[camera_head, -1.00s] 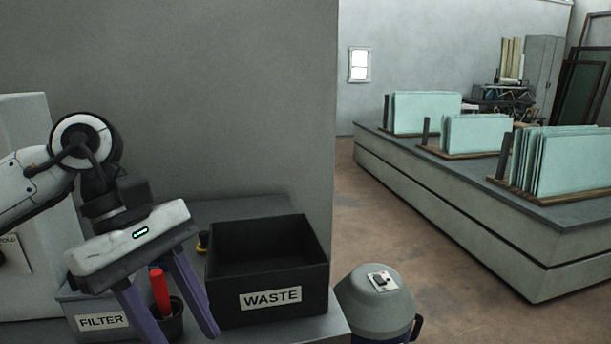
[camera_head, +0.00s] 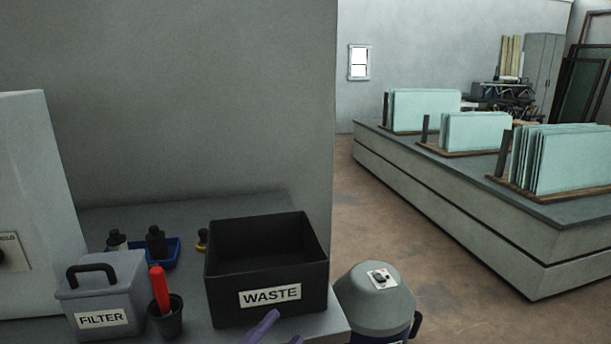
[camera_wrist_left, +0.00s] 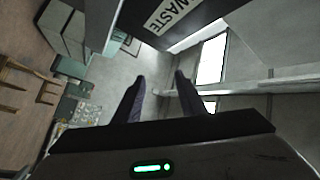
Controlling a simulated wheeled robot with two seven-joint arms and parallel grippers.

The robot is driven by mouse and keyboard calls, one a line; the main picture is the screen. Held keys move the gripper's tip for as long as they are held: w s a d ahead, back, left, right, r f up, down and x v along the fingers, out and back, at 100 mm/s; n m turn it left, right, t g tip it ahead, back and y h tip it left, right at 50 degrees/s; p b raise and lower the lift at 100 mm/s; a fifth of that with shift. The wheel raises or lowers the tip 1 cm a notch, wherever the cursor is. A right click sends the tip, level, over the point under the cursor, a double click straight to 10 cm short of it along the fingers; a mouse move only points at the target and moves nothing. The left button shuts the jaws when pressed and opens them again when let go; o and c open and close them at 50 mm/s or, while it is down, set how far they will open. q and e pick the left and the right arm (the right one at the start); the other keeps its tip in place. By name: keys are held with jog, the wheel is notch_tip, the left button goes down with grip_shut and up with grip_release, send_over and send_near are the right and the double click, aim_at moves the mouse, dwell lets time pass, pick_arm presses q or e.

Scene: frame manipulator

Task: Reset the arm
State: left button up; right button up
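My left gripper (camera_head: 276,332) shows only as purple fingertips at the bottom edge of the head view, in front of the black WASTE bin (camera_head: 266,268). In the left wrist view its two purple fingers (camera_wrist_left: 158,90) stand apart with nothing between them, so it is open and empty. The WASTE bin's label also shows at the top of the left wrist view (camera_wrist_left: 172,14). The rest of my left arm is out of the head view. My right gripper is in neither view.
On the bench stand a grey FILTER box (camera_head: 102,290), a dark cup (camera_head: 166,320) with a red-handled tool (camera_head: 159,288), and a blue tray (camera_head: 165,254) with dark bottles. A grey canister (camera_head: 374,300) stands right of the bench. Glass panes (camera_head: 426,110) stand on a long counter behind.

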pick_arm(q)
jog(key=s+a+f+n+g+y, duration=0.1)
jog(key=s+a+f+n+y, duration=0.1)
jog(key=a+f+n+y, duration=0.3)
jog(key=s+f+n+g+y, duration=0.1)
jog(key=f+n, duration=0.1)
jog(key=f, duration=0.6)
jog(key=s+a+f+n+g+y, duration=0.2)
jog(key=s+a+f+n+g, duration=0.1)
jog(key=s+f, duration=0.5)
jog(key=s+a+f+n+g+y, duration=0.2)
jog(key=s+f+n, duration=0.3)
jog(key=s+f, duration=0.4)
jog(key=shift+a+f+g, duration=0.7)
jog(key=shift+a+f, duration=0.05)
jog(key=shift+a, duration=0.15)
jog(key=shift+s, duration=0.1)
jog(key=shift+c, duration=0.7)
